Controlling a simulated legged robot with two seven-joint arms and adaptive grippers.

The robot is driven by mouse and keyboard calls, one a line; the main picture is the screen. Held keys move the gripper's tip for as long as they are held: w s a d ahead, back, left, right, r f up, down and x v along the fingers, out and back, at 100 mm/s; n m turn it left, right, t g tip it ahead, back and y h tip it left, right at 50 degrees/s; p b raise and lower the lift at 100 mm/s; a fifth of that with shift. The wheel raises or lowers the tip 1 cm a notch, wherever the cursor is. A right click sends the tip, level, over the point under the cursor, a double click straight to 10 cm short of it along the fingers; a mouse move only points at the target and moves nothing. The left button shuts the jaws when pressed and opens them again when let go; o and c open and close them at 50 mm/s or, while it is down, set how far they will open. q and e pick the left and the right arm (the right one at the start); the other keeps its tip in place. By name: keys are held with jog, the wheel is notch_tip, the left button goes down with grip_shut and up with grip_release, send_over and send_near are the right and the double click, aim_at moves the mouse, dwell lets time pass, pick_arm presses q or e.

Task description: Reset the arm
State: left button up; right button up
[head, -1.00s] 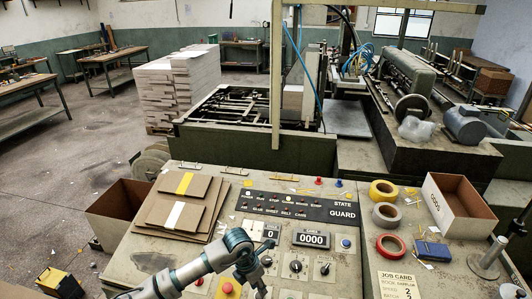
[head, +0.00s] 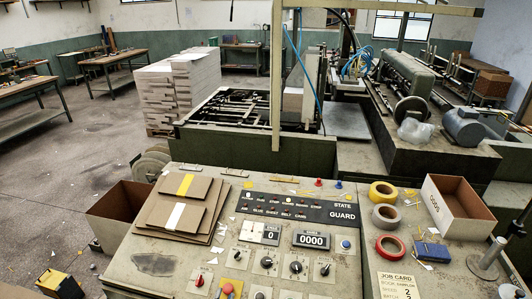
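Neither of my grippers shows in the head view now, and no part of my arms is visible. The sloped control panel (head: 185,262) fills the lower middle of the view, uncovered. It carries a row of dark knobs, including a left knob (head: 266,262), a middle knob (head: 295,267) and a right knob (head: 325,269). A counter display (head: 311,240) reads 0000.
Brown boards (head: 180,203) lie stacked on the panel's upper left. Yellow tape (head: 383,192), grey tape (head: 386,215) and red tape (head: 390,247) lie at right, near an open box (head: 459,208). A brown bin (head: 112,212) stands left. The feeder machine (head: 250,152) stands behind.

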pick_arm(q)
jog(key=s+a+f+n+g+y, duration=0.2)
jog(key=s+a+f+n+g, duration=0.35)
jog(key=s+f, duration=0.7)
jog(key=s+a+f+g, duration=0.2)
jog(key=s+f+g, duration=0.15)
jog(key=s, duration=0.35)
jog(key=s+a+f+g, duration=0.1)
jog(key=s+f+g, duration=0.2)
jog(key=s+g, duration=0.3)
notch_tip(320, 180, down, 19)
jog(key=s, duration=0.1)
jog(key=s+f, duration=0.4)
jog(key=f, duration=0.4)
jog(key=s+f, duration=0.5)
jog(key=f, duration=0.3)
jog(key=shift+a+m, duration=0.45)
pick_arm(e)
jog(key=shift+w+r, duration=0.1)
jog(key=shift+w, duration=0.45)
